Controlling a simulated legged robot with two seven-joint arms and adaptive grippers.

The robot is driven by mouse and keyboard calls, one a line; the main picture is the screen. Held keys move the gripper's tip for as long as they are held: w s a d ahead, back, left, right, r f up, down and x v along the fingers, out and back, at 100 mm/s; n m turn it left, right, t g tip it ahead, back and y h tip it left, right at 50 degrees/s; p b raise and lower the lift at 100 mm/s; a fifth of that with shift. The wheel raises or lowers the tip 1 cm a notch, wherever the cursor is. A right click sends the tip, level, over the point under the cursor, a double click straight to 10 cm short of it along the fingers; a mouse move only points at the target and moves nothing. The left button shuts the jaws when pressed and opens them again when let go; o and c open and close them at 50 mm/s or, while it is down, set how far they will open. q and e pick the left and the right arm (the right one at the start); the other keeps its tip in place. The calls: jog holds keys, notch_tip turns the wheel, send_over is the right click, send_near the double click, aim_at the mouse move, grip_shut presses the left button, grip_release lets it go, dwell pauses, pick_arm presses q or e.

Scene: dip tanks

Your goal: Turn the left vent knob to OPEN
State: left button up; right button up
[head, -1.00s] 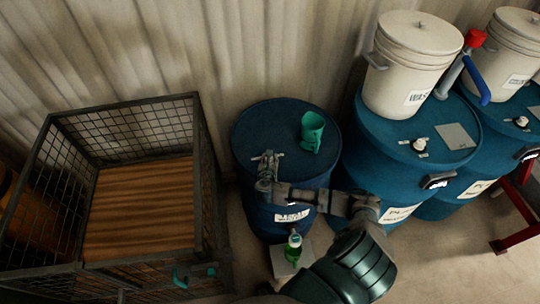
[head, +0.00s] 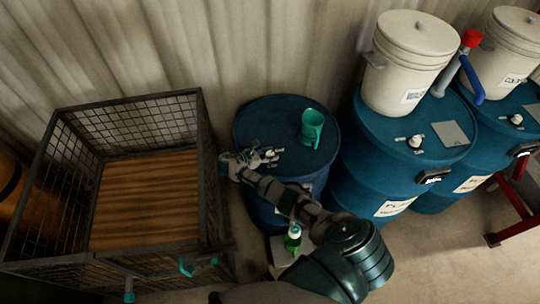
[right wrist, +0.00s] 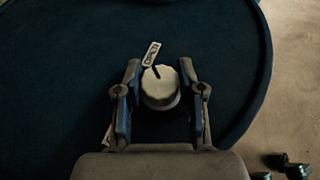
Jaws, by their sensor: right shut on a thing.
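The left vent knob (right wrist: 160,88) is a round, cream, ribbed knob on top of the left blue drum (head: 262,118). In the right wrist view it sits between my fingers. A dark mark at its upper edge points towards the lower end of a small OPEN label (right wrist: 152,53). My right gripper (right wrist: 161,97) is shut on the knob, one finger on each side. My left gripper is not in view.
A wire-mesh crate (head: 204,150) is close on the left. Blue drums with white buckets (head: 410,65) stand on the right.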

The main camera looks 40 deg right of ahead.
jog(key=m+g+y+b, duration=0.1)
jog(key=m+g+b, duration=0.1)
jog(key=g+b, duration=0.1)
jog(key=shift+f+m, duration=0.2)
jog(key=shift+m, duration=0.2)
jog(key=shift+r+m+g+y+b, duration=0.15)
jog(key=shift+m+g+y+b, duration=0.15)
jog(key=shift+m+g+b, duration=0.5)
jog(key=o, duration=1.1)
jog(key=shift+w, duration=0.15)
